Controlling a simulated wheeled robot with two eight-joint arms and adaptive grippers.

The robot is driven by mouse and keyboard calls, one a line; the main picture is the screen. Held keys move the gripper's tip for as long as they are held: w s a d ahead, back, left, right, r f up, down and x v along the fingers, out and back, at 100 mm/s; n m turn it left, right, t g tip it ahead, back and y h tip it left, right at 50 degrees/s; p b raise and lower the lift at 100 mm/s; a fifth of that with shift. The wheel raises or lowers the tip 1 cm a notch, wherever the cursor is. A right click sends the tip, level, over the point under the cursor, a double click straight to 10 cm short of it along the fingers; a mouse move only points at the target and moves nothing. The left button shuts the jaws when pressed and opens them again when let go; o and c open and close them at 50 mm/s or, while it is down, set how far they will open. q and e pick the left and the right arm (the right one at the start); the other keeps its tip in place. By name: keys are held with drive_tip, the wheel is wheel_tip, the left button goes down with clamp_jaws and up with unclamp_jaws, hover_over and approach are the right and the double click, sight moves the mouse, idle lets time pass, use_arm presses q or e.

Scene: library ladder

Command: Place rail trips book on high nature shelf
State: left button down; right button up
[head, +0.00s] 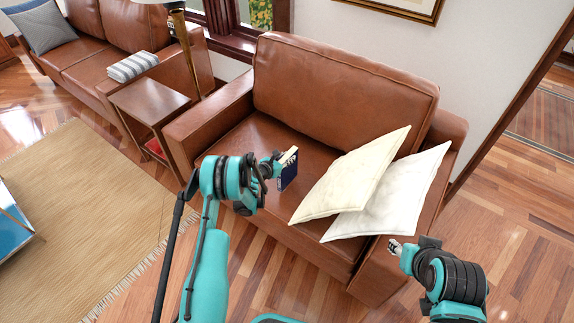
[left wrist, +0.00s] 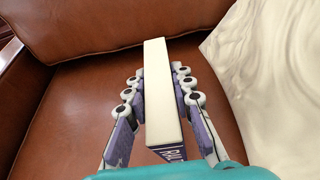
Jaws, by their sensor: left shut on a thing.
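A dark blue book with cream page edges (head: 289,170) is held by my left gripper (head: 277,166) above the seat of a brown leather armchair. In the left wrist view the book (left wrist: 161,90) stands edge-on between both fingers of the left gripper (left wrist: 160,92), with part of a white title on its dark cover, partly hidden. My right gripper (head: 394,247) is by the front of the chair's right arm; its fingers are too small to judge. No high nature shelf shows in either view.
Two cream cushions (head: 350,175) (head: 405,195) lean on the right of the armchair (head: 340,90). A side table (head: 150,105) and a lamp pole stand left of it, with a long sofa (head: 90,60) behind. A rug (head: 85,215) covers the left floor; wood floor is clear at right.

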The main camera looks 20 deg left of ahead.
sight(287, 169)
use_arm(q)
drive_tip(key=shift+f+b, duration=0.35)
drive_tip(key=shift+f, duration=1.05)
drive_tip(key=c, duration=1.3)
unclamp_jaws()
